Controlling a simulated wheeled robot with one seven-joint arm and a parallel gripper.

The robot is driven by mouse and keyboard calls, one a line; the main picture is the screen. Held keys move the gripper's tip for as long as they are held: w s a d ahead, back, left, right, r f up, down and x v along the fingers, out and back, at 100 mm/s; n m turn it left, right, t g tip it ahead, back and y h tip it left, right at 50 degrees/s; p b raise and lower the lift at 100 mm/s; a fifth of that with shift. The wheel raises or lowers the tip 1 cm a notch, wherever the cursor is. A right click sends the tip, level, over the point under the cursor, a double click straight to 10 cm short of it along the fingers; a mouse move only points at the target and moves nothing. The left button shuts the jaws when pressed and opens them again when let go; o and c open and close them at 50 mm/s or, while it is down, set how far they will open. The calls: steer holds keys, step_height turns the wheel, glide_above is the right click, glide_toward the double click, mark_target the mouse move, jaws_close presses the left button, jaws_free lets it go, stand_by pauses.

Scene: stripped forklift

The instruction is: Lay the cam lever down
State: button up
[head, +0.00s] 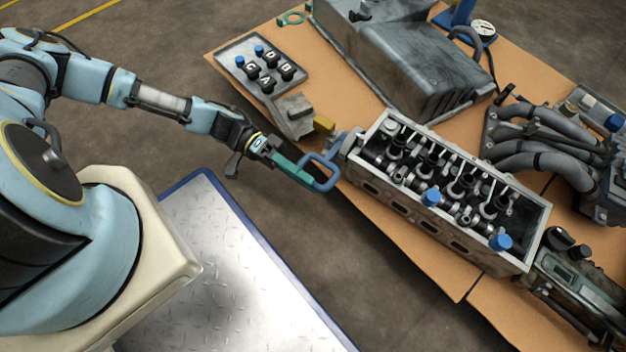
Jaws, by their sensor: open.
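The cam lever (332,178) is a blue open loop at the left end of the grey cylinder head (455,245). It joins a round grey hub there and sticks out to the left, past the table's edge. My gripper (306,177), with teal fingers, is at the lever's left side, with its fingertips beside or around the loop. The jaws are open. I cannot tell whether the fingers touch the lever, as the fingertips overlap it in the head view.
A tray (244,49) of black lettered knobs and a grey block (294,116) with a yellow part lie behind the gripper. A large grey cover (400,60) and grey manifold pipes (530,130) fill the back. A blue-edged metal plate (235,265) lies in front.

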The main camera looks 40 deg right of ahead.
steer(key=w+a+p, duration=0.1)
steer(key=w, duration=0.6)
steer(key=shift+w+a, duration=0.25)
steer(key=shift+w, duration=0.15)
